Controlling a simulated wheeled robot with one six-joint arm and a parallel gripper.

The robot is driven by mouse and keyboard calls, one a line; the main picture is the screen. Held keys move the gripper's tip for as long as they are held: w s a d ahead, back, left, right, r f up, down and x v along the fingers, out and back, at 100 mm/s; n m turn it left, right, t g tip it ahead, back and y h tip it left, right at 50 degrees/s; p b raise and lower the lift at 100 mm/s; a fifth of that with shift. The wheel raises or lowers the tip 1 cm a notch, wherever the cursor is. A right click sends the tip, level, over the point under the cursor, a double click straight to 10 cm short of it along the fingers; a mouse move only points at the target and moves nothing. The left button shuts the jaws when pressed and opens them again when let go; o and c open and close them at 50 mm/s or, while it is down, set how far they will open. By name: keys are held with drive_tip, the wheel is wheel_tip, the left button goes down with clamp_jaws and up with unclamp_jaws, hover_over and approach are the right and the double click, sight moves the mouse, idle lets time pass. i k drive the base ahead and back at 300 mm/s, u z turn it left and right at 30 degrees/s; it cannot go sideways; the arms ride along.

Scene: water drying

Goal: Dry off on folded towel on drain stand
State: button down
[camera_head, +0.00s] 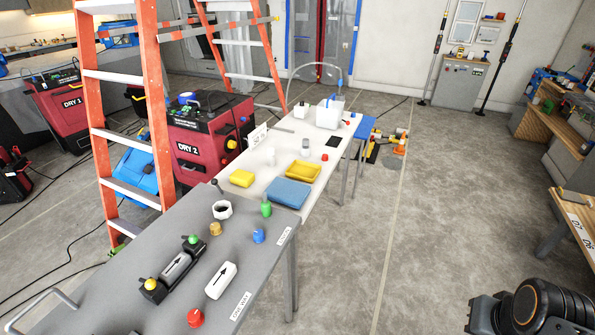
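A flat blue pad (290,194), like a folded cloth, lies on the near part of the white table (285,150). A small stand with a blue top (364,127) is beside the far right end of that table. I cannot tell which blue piece is the folded towel, or whether the blue top is a cloth. A black part of my arm with an orange ring shows at the lower right. My gripper's fingers are not in view, so I cannot tell what they hold.
A grey table (250,272) with a white arrow block (221,280) and colored caps stands in front. A yellow tray (303,171) lies behind the blue pad. An orange ladder (152,110) stands left. The floor (440,200) right of the tables is clear.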

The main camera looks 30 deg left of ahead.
sight(289, 192)
drive_tip(key=u, duration=0.35)
drive_tip(key=i, duration=0.9)
drive_tip(key=u, duration=1.4)
drive_tip(key=i, duration=0.6)
drive_tip(key=u, duration=0.6)
